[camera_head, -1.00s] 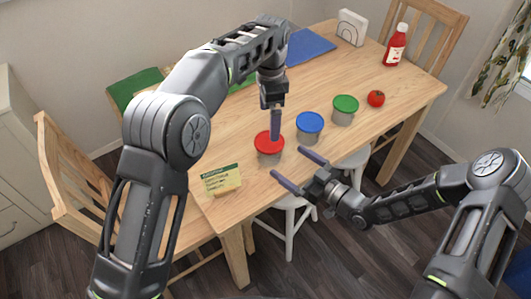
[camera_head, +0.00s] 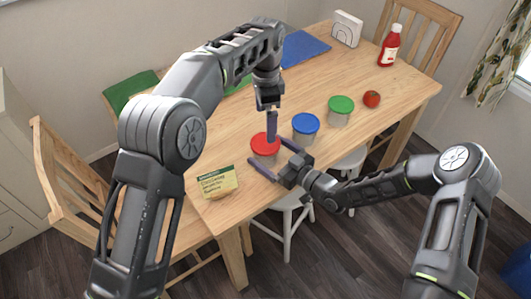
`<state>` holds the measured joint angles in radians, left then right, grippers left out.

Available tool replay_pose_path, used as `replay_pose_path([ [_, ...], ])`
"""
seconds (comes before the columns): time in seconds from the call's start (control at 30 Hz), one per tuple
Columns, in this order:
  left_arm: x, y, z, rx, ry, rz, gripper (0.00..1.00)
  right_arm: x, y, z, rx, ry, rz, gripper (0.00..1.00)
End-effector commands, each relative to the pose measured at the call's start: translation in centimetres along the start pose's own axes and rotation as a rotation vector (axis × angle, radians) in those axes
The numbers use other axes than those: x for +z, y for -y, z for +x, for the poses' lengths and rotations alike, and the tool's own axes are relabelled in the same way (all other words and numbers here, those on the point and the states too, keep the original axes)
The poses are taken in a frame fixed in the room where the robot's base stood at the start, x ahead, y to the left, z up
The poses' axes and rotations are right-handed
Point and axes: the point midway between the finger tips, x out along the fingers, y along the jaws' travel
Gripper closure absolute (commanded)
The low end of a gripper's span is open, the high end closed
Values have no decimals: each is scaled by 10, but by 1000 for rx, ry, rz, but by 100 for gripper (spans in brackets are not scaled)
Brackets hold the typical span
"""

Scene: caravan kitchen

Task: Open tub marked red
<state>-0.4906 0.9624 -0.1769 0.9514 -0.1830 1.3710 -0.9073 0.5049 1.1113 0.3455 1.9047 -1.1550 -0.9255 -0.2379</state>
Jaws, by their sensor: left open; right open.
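The tub with the red lid (camera_head: 264,145) stands upright on the wooden table near its front edge. Its lid is on. My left gripper (camera_head: 271,132) points down right above the red lid; its fingers overlap the lid's far edge in the picture, and I cannot tell if they touch it. My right gripper (camera_head: 266,141) is open, coming from the front right, with one finger on each side of the red tub. I cannot see contact between these fingers and the tub. Both grippers are open.
A blue-lidded tub (camera_head: 305,126) and a green-lidded tub (camera_head: 340,110) stand to the right, then a tomato (camera_head: 371,99). A ketchup bottle (camera_head: 389,47) and a napkin holder (camera_head: 346,29) are at the back. A yellow-green box (camera_head: 217,184) lies at the front left.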

Motion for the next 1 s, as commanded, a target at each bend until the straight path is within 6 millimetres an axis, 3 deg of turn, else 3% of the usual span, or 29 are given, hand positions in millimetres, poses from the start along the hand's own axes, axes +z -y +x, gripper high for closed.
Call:
replay_pose_path([
  [0.27, 0, 0, 0, 0, 0, 0, 0, 0, 0, 1, 0, 0, 0, 1],
  [1.0, 0, 0, 0, 0, 0, 0, 0, 0, 0, 1, 0, 0, 0, 62],
])
